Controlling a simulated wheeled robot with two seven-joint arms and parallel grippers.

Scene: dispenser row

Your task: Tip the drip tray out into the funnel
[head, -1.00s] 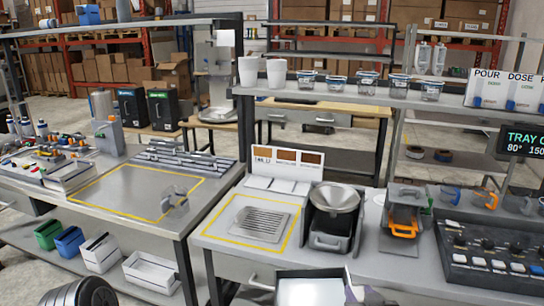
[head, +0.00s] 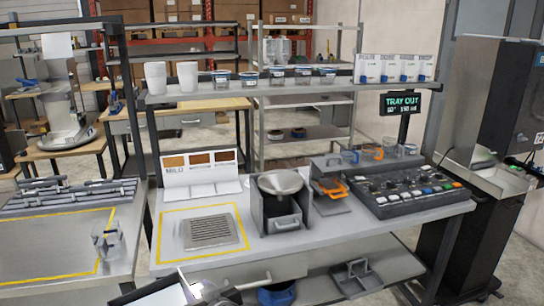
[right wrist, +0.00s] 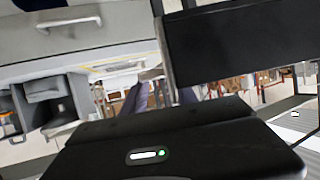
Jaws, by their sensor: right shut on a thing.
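The funnel (head: 281,183) is a wide grey cone seated on top of a dark boxy holder (head: 262,212) with a front handle, at the middle of the bench. My right gripper (head: 203,289) is at the bottom edge of the head view, shut on the drip tray (head: 160,297). The tray is a shallow grey piece, mostly cut off by the frame edge, so its contents and tilt cannot be told. Both are in front of the bench, below and left of the funnel and apart from it. My left gripper is not in view.
A slotted plate (head: 212,231) lies inside a yellow outline left of the funnel. An orange-handled unit (head: 330,189) and a button console (head: 404,186) stand to its right. A screen (head: 403,103) reads TRAY OUT. A shelf with cups runs above.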

